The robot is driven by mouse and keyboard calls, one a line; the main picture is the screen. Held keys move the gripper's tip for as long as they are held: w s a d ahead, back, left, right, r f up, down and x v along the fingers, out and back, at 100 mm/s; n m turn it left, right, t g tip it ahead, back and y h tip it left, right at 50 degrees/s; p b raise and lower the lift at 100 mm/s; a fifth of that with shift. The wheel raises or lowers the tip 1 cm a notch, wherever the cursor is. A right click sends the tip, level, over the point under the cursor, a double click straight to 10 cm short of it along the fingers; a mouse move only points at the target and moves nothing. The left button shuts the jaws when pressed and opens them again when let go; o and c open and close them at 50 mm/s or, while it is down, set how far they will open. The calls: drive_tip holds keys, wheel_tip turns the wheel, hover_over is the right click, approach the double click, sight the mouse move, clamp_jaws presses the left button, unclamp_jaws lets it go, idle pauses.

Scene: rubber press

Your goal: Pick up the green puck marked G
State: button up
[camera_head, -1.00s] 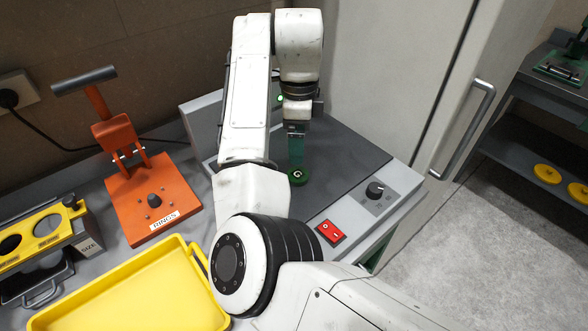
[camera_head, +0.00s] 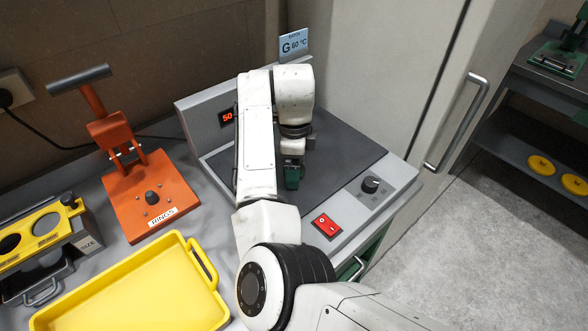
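My gripper (camera_head: 292,174) points down at the dark grey top of the hot plate (camera_head: 345,150). Its greenish fingers are small and seen almost edge-on, so the gap between them does not show. The green puck marked G does not show as a separate shape. Its white G is not visible, and the fingers cover the spot where it lay. I cannot tell whether the fingers are around it or shut on it.
The plate's display (camera_head: 227,117) reads 50, and a sign (camera_head: 294,44) behind says G 60 °C. A knob (camera_head: 370,185) and red switch (camera_head: 326,225) are in front. An orange press (camera_head: 150,200) and yellow tray (camera_head: 130,295) stand left.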

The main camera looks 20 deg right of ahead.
drive_tip(key=c, duration=1.2)
drive_tip(key=shift+r, duration=0.1)
